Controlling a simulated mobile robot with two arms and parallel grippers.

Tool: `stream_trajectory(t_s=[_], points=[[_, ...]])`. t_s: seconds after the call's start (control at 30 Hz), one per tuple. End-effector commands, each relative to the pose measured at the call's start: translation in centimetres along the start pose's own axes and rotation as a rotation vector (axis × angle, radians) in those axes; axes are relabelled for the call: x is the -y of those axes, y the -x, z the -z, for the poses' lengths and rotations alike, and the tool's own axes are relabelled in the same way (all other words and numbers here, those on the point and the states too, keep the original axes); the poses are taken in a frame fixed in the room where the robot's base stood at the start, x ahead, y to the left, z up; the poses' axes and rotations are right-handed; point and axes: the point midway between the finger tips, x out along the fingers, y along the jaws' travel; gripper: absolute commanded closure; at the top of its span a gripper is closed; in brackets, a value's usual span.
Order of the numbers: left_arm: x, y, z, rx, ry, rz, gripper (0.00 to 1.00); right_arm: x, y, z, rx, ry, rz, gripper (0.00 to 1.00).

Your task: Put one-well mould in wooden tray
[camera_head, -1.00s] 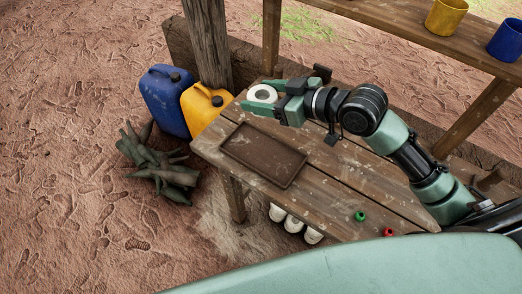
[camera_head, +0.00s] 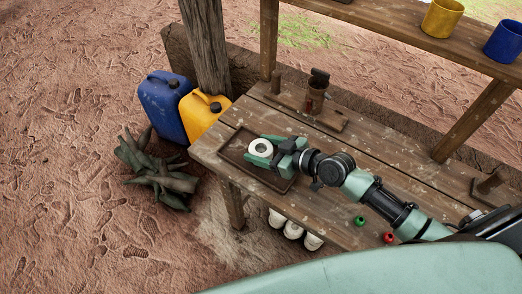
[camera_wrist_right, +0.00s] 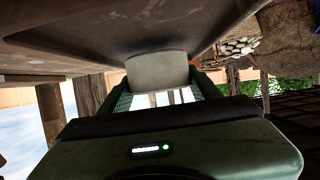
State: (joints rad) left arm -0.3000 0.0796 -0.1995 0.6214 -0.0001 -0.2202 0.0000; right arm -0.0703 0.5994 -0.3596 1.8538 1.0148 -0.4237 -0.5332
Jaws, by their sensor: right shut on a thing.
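The one-well mould (camera_head: 261,148) is a white ring-like piece with a round dark well, seen from above in the head view. My right gripper (camera_head: 262,152) is shut on it, with a green finger on either side. The mould is over the wooden tray (camera_head: 233,153), a dark shallow rectangular tray on the table's left end. In the right wrist view the mould (camera_wrist_right: 157,71) shows pale between the fingers, close to a brown surface. I cannot tell whether it touches the tray floor. My left gripper is not in view.
The wooden table (camera_head: 315,205) has a green item (camera_head: 359,220) and a red item (camera_head: 388,238) near its front edge. A wooden stand with a cup (camera_head: 315,97) is at the back. Blue (camera_head: 165,108) and yellow (camera_head: 203,113) jerrycans stand left of the table.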

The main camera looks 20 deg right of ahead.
Motion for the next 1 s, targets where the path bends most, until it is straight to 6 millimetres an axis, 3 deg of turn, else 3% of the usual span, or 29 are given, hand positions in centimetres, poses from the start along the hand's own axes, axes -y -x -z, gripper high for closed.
stream_trajectory(t_s=[0.1,0.47,0.5,0.57,1.0], points=[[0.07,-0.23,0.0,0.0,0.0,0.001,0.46,-0.04,-0.41,-0.86,-0.002,0.0,-0.001,0.89],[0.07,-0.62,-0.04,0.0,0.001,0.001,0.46,-0.05,-0.57,-1.2,-0.003,0.001,-0.001,0.89],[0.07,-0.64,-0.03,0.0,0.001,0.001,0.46,-0.03,-0.57,-1.29,-0.001,0.001,-0.001,0.34],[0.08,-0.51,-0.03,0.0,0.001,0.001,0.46,-0.03,-0.52,-1.18,-0.001,0.001,-0.001,0.18],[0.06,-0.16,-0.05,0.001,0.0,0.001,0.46,-0.02,-0.06,-0.95,0.001,0.001,-0.001,0.15]])
